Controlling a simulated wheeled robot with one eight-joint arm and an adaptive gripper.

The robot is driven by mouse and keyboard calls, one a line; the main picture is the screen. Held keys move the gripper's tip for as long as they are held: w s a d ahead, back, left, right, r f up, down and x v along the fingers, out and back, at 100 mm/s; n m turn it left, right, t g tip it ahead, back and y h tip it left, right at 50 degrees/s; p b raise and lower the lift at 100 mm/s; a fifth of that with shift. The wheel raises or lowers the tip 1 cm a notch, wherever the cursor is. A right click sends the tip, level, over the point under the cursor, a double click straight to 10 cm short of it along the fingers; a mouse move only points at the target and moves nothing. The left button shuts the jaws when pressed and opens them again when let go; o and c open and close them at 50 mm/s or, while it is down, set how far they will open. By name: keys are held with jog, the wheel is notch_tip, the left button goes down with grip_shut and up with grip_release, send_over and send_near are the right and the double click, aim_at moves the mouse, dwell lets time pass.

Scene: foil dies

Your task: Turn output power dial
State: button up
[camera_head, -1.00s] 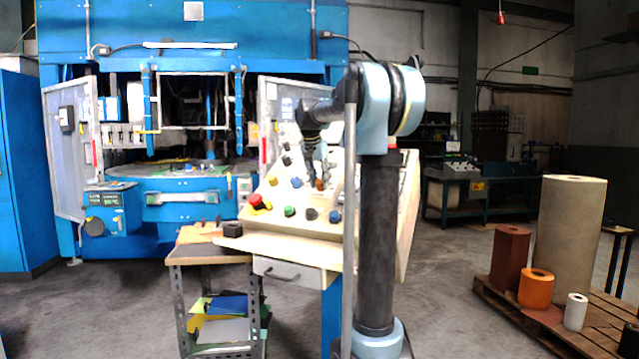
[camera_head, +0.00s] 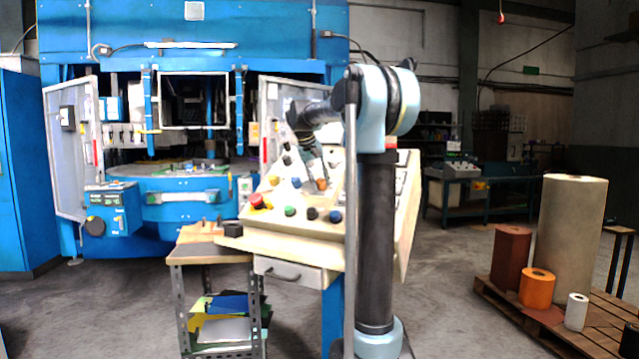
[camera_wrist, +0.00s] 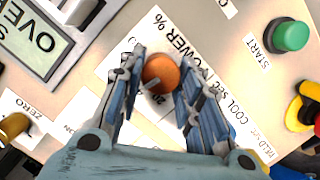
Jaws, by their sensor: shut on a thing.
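The output power dial (camera_wrist: 161,73) is an orange-brown round knob with a pale pointer mark, on the cream console panel (camera_head: 290,222). A label reading "POWER %" lies beside it in the wrist view. In the head view the dial (camera_head: 321,184) shows small at my fingertips. My gripper (camera_wrist: 160,80) has its blue-grey fingers on both sides of the dial, closed on it. In the head view my gripper (camera_head: 318,178) reaches down to the panel and looks tilted. The dial's exact setting is hard to read.
A green START button (camera_wrist: 291,35) and a red button on yellow (camera_wrist: 302,104) sit to the right. A display (camera_wrist: 35,40) is at upper left and an orange knob (camera_wrist: 15,125) at lower left. A blue press (camera_head: 190,190) stands behind.

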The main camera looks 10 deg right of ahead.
jog(key=shift+w+a+n+h, duration=0.15)
jog(key=shift+n+h, duration=0.15)
jog(key=shift+n, duration=0.7)
jog(key=o, duration=1)
jog(key=shift+o, duration=0.2)
jog(key=shift+r, duration=0.1)
jog(key=v, duration=1.1)
jog(key=shift+a+r, duration=0.15)
jog(key=shift+r, duration=0.15)
